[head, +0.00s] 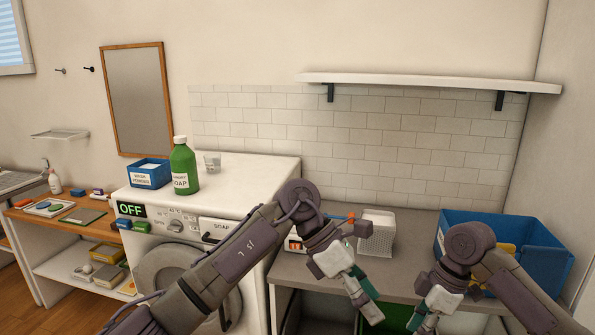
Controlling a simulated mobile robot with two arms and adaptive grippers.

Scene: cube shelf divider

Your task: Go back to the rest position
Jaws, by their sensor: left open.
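My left gripper (367,298) hangs in front of the grey counter to the right of the washing machine, its teal fingers pointing down and right. It is open, and I see nothing held in it. My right gripper (424,318) is lower and further right, in front of the blue bin, pointing down and left. Its fingertips are small and close to the frame's bottom edge, so its opening is unclear. The two grippers are apart, with a small gap between them.
A white basket (376,236) and a blue bin (540,252) stand on the counter (412,224). The wall shelf (430,84) is empty.

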